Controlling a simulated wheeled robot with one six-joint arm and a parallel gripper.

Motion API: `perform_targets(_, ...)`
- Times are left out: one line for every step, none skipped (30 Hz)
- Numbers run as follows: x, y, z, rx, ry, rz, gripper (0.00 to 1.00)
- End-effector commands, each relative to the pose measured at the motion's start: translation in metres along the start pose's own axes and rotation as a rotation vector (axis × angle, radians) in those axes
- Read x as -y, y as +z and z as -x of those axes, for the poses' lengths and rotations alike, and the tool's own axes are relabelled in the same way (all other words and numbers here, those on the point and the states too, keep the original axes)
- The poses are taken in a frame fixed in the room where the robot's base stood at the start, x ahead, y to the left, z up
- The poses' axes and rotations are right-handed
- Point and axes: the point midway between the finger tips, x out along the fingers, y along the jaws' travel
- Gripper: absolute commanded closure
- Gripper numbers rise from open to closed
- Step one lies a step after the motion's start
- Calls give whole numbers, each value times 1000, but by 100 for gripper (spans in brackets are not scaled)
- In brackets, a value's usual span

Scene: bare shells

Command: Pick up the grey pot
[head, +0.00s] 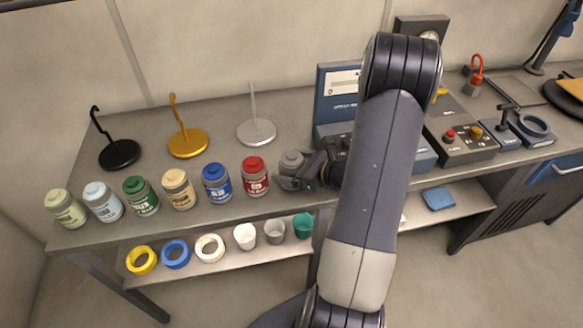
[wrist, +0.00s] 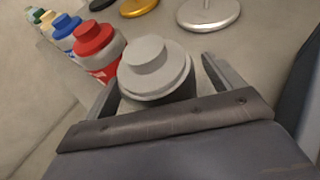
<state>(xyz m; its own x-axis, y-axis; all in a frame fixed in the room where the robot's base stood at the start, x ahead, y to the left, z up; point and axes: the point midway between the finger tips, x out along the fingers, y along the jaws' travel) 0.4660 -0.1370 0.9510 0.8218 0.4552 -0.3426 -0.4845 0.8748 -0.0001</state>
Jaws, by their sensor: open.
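The grey pot (head: 291,162) stands upright on the bench at the right end of a row of lidded pots. In the wrist view the grey pot (wrist: 153,70) shows its stepped grey lid from above. My gripper (head: 298,184) is at the pot from the right side. In the wrist view my gripper (wrist: 158,85) is open, with one finger on each side of the pot. A gap shows between the right finger and the pot. I cannot tell whether the left finger touches it. The pot's lower body is hidden by my gripper.
The red pot (head: 255,176) stands close to the left, with the blue pot (head: 217,183) and several others beyond. A silver stand (head: 257,131) is behind. A blue panel unit (head: 336,95) stands to the right. The lower shelf holds rings and cups.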

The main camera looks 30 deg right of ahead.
Motion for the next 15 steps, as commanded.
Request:
perform_targets(0, 0, -1, -1, 1, 0, 12)
perform_targets(0, 0, -1, -1, 0, 0, 12)
perform_targets(0, 0, -1, -1, 0, 0, 12)
perform_targets(0, 0, -1, -1, 0, 0, 12)
perform_targets(0, 0, -1, -1, 0, 0, 12)
perform_targets(0, 0, -1, -1, 0, 0, 12)
perform_targets(0, 0, -1, -1, 0, 0, 12)
perform_targets(0, 0, -1, -1, 0, 0, 15)
perform_targets(0, 0, -1, -1, 0, 0, 18)
perform_targets(0, 0, -1, -1, 0, 0, 21)
perform_targets(0, 0, -1, -1, 0, 0, 23)
perform_targets(0, 0, -1, -1, 0, 0, 26)
perform_targets(0, 0, -1, -1, 0, 0, 29)
perform_targets(0, 0, -1, -1, 0, 0, 31)
perform_targets(0, 0, -1, -1, 0, 0, 35)
